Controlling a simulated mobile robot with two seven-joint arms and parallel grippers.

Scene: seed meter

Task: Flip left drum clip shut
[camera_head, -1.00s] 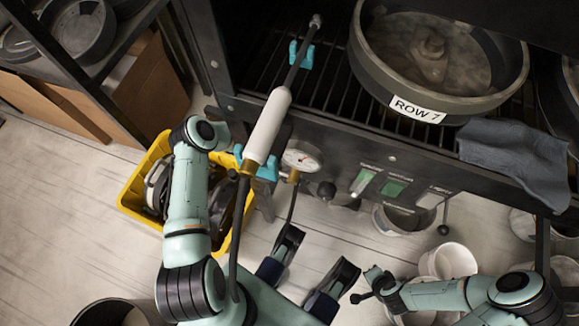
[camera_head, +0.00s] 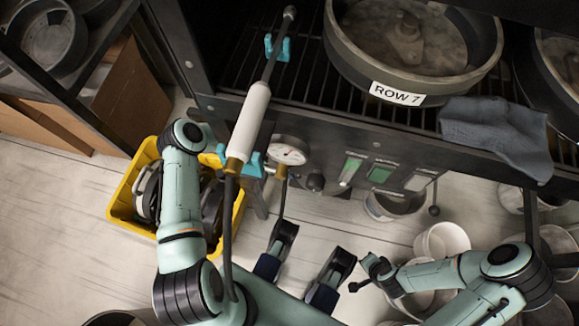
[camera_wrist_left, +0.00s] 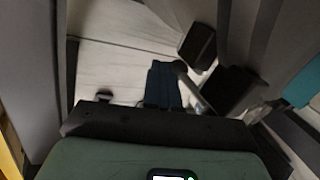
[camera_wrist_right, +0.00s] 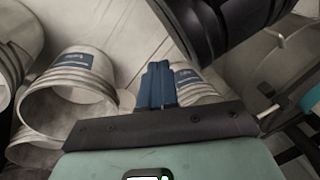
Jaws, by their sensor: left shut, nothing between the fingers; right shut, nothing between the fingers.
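I cannot make out a drum clip for certain in any view. A round dark pan (camera_head: 345,62) labelled ROW 7 sits on the rack at the upper right in the head view. Cyan clips (camera_head: 277,47) hold a white-handled rod (camera_head: 250,122) along the rack's left side. My left arm reaches up beside the yellow crate, and its fingertips are hidden in the head view. The left wrist view shows my left gripper (camera_wrist_left: 164,80) shut and empty above the floor. The right wrist view shows my right gripper (camera_wrist_right: 157,82) shut and empty near white buckets.
A yellow crate (camera_head: 122,196) with dark round parts stands on the floor by my left arm. A pressure gauge (camera_head: 289,152) sits on the rack front. A grey cloth (camera_head: 495,135) hangs over its edge. White buckets (camera_head: 442,243) stand near my right arm.

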